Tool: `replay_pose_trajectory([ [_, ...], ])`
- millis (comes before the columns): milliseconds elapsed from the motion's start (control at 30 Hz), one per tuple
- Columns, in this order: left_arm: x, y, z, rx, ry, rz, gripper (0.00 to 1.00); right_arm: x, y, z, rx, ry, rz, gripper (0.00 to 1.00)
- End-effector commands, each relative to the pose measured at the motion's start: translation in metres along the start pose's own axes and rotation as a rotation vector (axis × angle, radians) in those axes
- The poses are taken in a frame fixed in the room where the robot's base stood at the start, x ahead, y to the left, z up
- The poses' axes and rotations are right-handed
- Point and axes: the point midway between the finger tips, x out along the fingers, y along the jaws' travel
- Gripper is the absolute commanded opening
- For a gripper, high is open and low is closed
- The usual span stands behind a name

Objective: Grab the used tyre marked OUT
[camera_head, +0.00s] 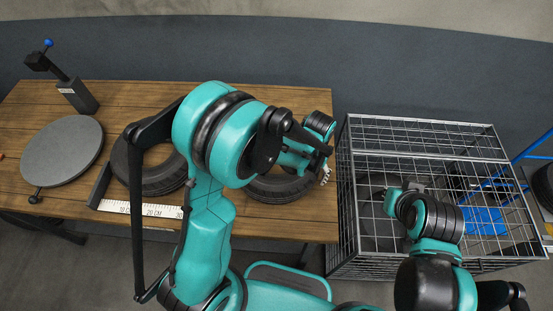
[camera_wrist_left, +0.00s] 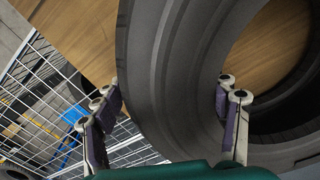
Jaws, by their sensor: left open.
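Two black tyres lie flat on the wooden table. My left gripper (camera_head: 323,152) is at the right-hand tyre's far right side. In the left wrist view its open fingers (camera_wrist_left: 175,100) stand on either side of a tyre's wall (camera_wrist_left: 170,70), one outside the tread and one in the hole. I cannot tell whether they touch it. My right arm is over the wire cage; its fingers are unclear.
The wire cage (camera_head: 423,137) stands close to the table's right end, with a blue item (camera_head: 484,221) inside. A ruler strip (camera_head: 140,208) lies at the table's front. A round grey plate (camera_head: 62,151) and a post with a blue knob (camera_head: 48,43) are at left.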

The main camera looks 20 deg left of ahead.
Motion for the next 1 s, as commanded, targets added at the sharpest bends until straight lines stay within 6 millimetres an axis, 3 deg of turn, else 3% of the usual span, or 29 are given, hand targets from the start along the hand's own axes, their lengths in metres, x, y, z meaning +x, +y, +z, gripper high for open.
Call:
replay_pose_trajectory([
  [67, -0.001, 0.0, 0.0, 0.0, 0.0, 0.0, 0.73, 0.0, 0.0, 0.0, 0.0, 0.0, 0.0, 0.0],
  [333, -0.001, 0.0, 0.0, 0.0, 0.0, 0.0, 0.02, 0.0, 0.0, 0.0, 0.0, 0.0, 0.0, 0.0],
  [733, -0.005, 0.0, 0.0, 0.0, 0.0, -0.001, 0.0, -0.001, 0.0, -0.001, 0.0, 0.0, 0.0, 0.0],
  [1000, -0.032, 0.0, 0.0, 0.0, 0.0, -0.001, 0.0, -0.007, 0.0, -0.005, 0.0, 0.0, 0.0, 0.0],
])
